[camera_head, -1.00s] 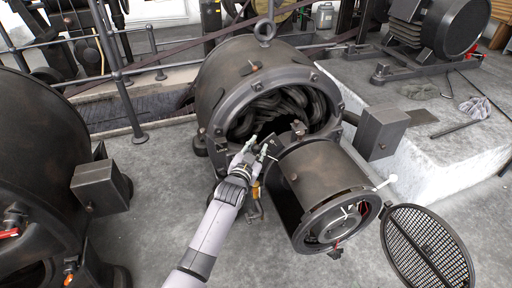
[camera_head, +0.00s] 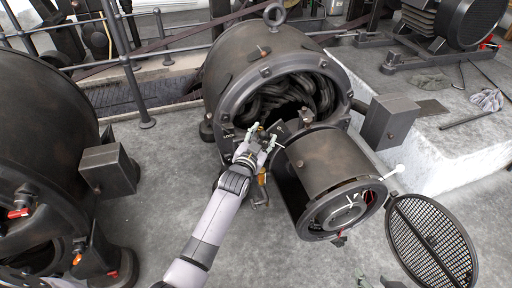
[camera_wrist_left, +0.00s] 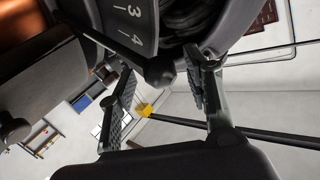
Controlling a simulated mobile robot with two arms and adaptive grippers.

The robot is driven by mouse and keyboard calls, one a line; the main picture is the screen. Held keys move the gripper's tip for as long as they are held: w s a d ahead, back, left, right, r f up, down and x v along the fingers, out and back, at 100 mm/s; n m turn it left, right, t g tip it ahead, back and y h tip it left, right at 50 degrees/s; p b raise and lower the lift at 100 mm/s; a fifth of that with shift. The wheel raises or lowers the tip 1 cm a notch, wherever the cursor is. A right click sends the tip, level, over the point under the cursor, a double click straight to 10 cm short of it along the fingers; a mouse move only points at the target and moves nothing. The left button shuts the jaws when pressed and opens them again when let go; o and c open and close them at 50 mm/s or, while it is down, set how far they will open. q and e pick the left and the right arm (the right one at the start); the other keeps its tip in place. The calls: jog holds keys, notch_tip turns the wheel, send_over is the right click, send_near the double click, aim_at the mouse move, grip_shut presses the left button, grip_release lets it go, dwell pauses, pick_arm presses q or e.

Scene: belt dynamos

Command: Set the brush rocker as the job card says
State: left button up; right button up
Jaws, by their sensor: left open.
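The dynamo (camera_head: 232,92) stands at centre with its round end opening facing me and dark coils inside. In the left wrist view, a dark plate (camera_wrist_left: 132,22) on it bears the numerals 3 and 4. A dark round-ended lever (camera_wrist_left: 158,71), which looks like the brush rocker's handle, points in between my left fingers. My left gripper (camera_head: 263,136) is open at the lower rim of the opening; I cannot tell whether it touches the lever. My right gripper (camera_head: 380,282) shows only as tips at the bottom edge. I see no readable job card.
A smaller cylinder (camera_head: 328,160) projects in front of the opening, beside my left gripper. A round mesh cover (camera_head: 430,240) is at lower right. A grey box (camera_head: 388,122) is at the dynamo's right. Another dynamo (camera_head: 45,120) stands at left. The floor between is clear.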

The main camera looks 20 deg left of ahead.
pick_arm(q)
jog(key=s+r, duration=0.1)
jog(key=s, duration=0.9)
jog(key=shift+s+a, duration=0.3)
jog(key=shift+s, duration=0.05)
